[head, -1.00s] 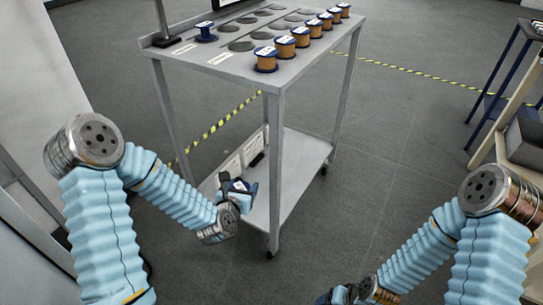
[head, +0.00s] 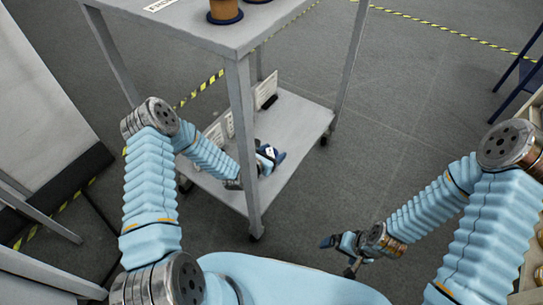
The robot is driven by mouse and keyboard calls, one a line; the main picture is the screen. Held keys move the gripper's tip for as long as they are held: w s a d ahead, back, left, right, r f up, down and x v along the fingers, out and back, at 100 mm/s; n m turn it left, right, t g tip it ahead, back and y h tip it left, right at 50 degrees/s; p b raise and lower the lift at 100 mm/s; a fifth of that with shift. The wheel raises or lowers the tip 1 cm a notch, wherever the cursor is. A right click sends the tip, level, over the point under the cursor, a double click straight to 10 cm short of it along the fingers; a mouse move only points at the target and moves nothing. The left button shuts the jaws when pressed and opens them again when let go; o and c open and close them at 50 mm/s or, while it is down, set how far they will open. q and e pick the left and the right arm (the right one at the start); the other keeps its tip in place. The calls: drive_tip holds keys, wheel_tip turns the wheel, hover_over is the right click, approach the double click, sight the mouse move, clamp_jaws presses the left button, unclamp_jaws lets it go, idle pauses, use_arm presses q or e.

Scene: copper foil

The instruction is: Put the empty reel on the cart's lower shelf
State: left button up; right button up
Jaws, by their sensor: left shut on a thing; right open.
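The cart's lower shelf (head: 308,128) is a grey tray below the top deck. My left gripper (head: 268,160) reaches in past the cart's front leg, over the near part of this shelf. It is shut on a small dark blue reel (head: 278,154) with a white label, mostly hidden by the gripper. I cannot tell whether the reel touches the shelf. My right gripper (head: 330,243) is open and empty, low over the floor to the right of the cart.
The front leg (head: 243,150) stands close to my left forearm. White cards (head: 266,90) and a dark item (head: 269,102) are at the shelf's back side. The shelf's right part is clear.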

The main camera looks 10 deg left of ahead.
use_arm(q)
drive_tip(key=shift+f, duration=2)
drive_tip(key=shift+s+f+b, duration=0.1)
drive_tip(key=shift+f+b, duration=0.1)
drive_tip(key=shift+b, duration=0.2)
drive_tip(key=o, duration=1.1)
drive_tip(key=shift+r, duration=0.1)
drive_tip(key=shift+c, duration=0.2)
drive_tip(key=shift+r, duration=0.1)
drive_tip(key=shift+s+a+r+p, duration=0.1)
drive_tip(key=shift+s+a+p, duration=0.05)
drive_tip(key=shift+s+p, duration=0.15)
drive_tip(key=v, duration=1.1)
drive_tip(key=shift+s+a+r, duration=0.1)
drive_tip(key=shift+r, duration=0.1)
